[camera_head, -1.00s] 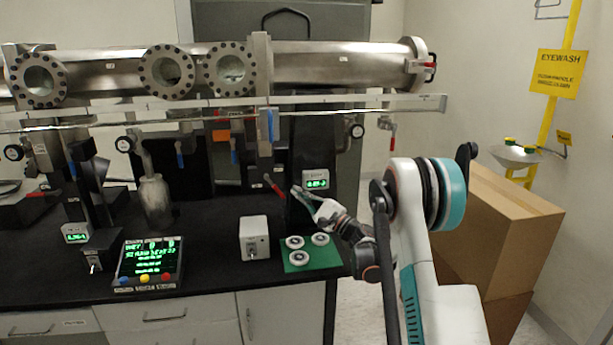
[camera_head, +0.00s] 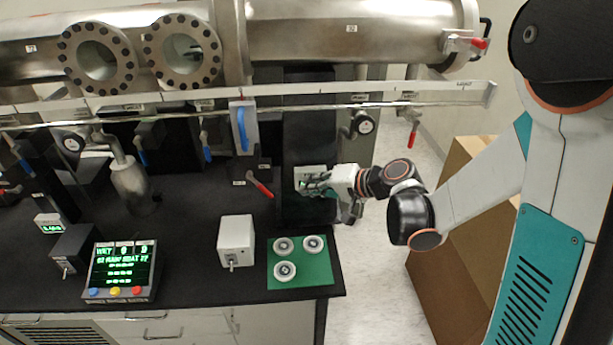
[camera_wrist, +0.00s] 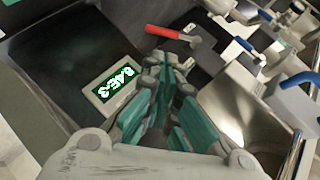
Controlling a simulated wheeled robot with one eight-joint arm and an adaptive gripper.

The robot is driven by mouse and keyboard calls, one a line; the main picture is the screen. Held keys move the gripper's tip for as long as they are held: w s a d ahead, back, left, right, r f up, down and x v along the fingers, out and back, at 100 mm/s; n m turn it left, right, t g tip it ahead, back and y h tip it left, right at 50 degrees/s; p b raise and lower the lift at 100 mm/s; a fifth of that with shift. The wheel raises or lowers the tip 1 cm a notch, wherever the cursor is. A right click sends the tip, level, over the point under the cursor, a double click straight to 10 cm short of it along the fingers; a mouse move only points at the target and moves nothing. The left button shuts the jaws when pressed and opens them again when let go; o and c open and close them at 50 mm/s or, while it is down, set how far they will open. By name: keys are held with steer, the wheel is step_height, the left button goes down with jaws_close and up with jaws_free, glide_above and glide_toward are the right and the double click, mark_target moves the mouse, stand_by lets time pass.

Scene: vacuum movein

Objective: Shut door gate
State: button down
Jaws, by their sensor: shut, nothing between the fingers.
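I cannot tell from the labels which part is the door gate. A red-handled lever (camera_head: 259,184) sticks out slanting below the steel tube; it also shows in the wrist view (camera_wrist: 174,33), beyond my fingertips and apart from them. A blue handle (camera_head: 242,129) hangs upright on a grey block above it. The tube's right end has a flange with a red-tipped clamp (camera_head: 478,44). My gripper (camera_head: 308,187) is shut and empty, to the right of the red lever and in front of a small readout. In the wrist view my gripper (camera_wrist: 165,65) has its teal fingers together.
The small readout (camera_wrist: 118,90) lies beside my fingers. A green mat (camera_head: 300,270) with three round parts, a white box (camera_head: 236,240) and a display panel (camera_head: 121,268) stand on the black bench. A long rail (camera_head: 350,105) crosses above. Cardboard boxes (camera_head: 450,245) stand right of the bench.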

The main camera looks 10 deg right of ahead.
mark_target(260, 185)
steer(key=b+x, duration=0.2)
steer(key=x, duration=1)
steer(key=shift+w+a+f, duration=0.15)
steer(key=shift+w+a, duration=0.05)
steer(key=shift+a, duration=0.1)
steer(key=shift+w+f+b, duration=0.1)
steer(key=shift+f+b, duration=0.05)
steer(key=shift+b, duration=0.15)
